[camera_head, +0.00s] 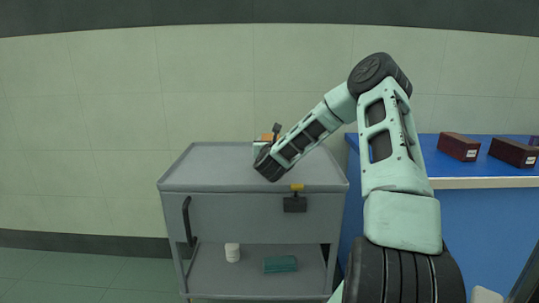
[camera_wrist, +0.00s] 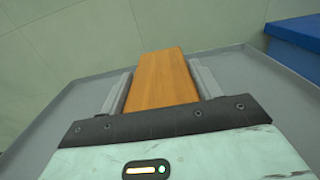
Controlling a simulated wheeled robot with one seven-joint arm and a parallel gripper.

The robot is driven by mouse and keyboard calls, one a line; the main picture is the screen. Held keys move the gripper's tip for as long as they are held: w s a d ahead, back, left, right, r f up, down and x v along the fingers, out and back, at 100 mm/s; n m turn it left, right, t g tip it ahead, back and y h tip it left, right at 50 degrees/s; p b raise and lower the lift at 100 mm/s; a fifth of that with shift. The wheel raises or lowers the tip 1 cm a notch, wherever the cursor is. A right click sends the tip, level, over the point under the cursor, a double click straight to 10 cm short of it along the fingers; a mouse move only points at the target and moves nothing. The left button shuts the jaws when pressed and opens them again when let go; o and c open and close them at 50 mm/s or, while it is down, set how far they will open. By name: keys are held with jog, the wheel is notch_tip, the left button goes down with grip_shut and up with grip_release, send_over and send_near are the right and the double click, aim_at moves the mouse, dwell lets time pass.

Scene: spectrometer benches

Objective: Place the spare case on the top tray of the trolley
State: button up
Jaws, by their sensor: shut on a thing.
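The trolley is grey, and its top tray (camera_head: 215,165) has a low raised rim. The tray also shows in the wrist view (camera_wrist: 60,118). My gripper (camera_wrist: 162,82) is shut on an orange-brown wooden case (camera_wrist: 163,70), with one finger along each side of it. In the head view only a small orange part of the case (camera_head: 266,136) shows behind my wrist, over the far right part of the tray. My arm hides the rest. I cannot tell whether the case touches the tray.
A blue bench (camera_head: 480,180) stands to the right of the trolley, with dark red cases (camera_head: 458,147) on it. The lower shelf (camera_head: 215,275) holds a white container (camera_head: 232,252) and a green-teal item (camera_head: 280,264). The left part of the top tray is clear.

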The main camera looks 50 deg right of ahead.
jog(key=shift+f, duration=1.8)
jog(key=o, duration=1.2)
jog(key=shift+f, duration=0.1)
jog(key=v, duration=0.7)
jog(key=shift+s+a, duration=0.2)
jog(key=shift+s, duration=0.05)
